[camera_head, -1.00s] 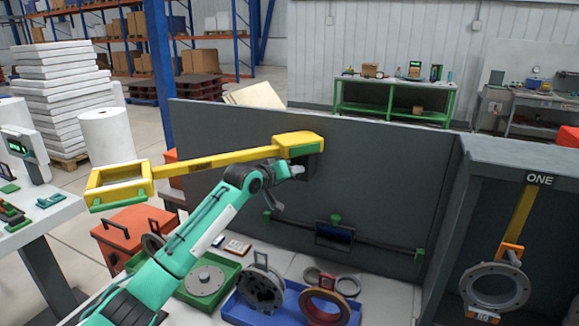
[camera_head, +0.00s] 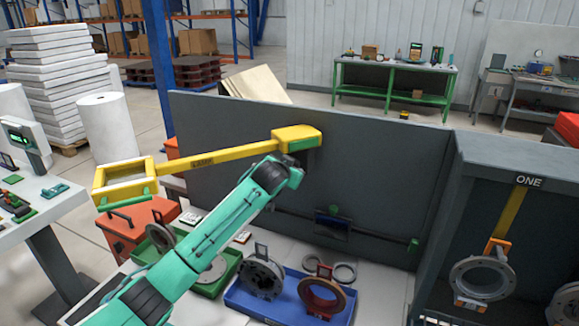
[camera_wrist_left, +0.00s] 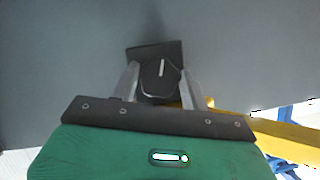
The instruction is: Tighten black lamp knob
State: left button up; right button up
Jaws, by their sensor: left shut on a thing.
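The yellow lamp arm (camera_head: 235,155) reaches from the dark grey panel to a square lamp head (camera_head: 124,182) on the left. Its yellow mount (camera_head: 296,137) sits on the panel. The black lamp knob (camera_wrist_left: 160,76) has a pale line on its face and stands out from a dark square plate. My left gripper (camera_wrist_left: 159,86) is shut on the knob, one finger on each side. In the head view my own left arm hides the knob and the fingertips. My right gripper is in neither view.
Below the panel, a blue tray (camera_head: 240,308) holds ring parts, and a green tray (camera_head: 226,276) is beside it. A grey bay marked ONE (camera_head: 530,181) stands at the right with a hanging ring (camera_head: 483,278). An orange box (camera_head: 128,232) is under the lamp head.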

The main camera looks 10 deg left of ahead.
pick_arm(q)
jog(key=shift+d+f+m+t+y+b, duration=0.1)
jog(key=shift+m+t+y+b, duration=0.5)
jog(key=shift+m, duration=0.85)
jog(key=shift+a+f+m+t+y+b, duration=0.15)
jog(key=shift+m+t+y+b, duration=0.15)
jog(key=shift+m+y, duration=0.8)
jog(key=shift+d+f+m+t+y+b, duration=0.15)
jog(key=shift+m+t+y+b, duration=0.3)
jog(key=shift+m, duration=1.3)
jog(key=shift+r, duration=0.1)
jog(key=o, duration=1)
jog(key=shift+s+r, duration=0.1)
jog(key=shift+s, duration=0.05)
jog(key=shift+b+v, duration=2.05)
jog(key=shift+v, duration=4.75)
